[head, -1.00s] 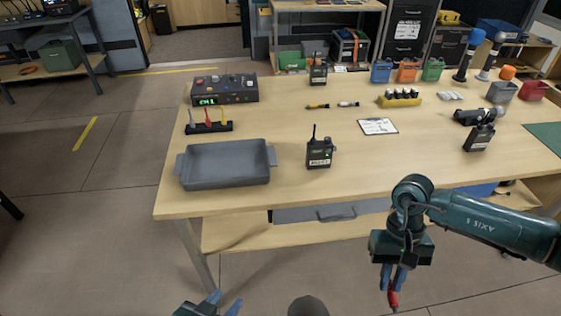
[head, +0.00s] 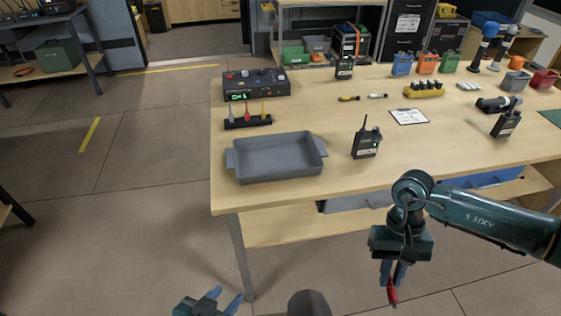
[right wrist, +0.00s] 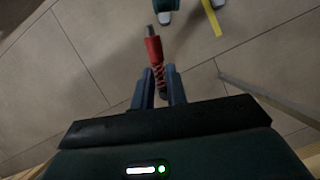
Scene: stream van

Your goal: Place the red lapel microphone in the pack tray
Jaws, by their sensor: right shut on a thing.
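The red lapel microphone (head: 392,294) hangs below my right gripper (head: 393,275), which is shut on it. In the right wrist view the red microphone (right wrist: 154,49) sticks out beyond the two blue fingers (right wrist: 160,85), over the floor. The pack tray is probably the grey rectangular tray (head: 280,174) at the left front of the table; it looks empty. My right gripper is in front of the table edge, right of the tray and lower than it in the picture. My left gripper (head: 226,297) is at the bottom edge, fingers apart, with nothing seen between them.
A black rack (head: 247,123) with small coloured upright items stands behind the tray, before a control box (head: 256,84). A black radio (head: 366,143) stands right of the tray. A clipboard (head: 409,117) lies farther right. The table's front edge lies between my grippers and the tray.

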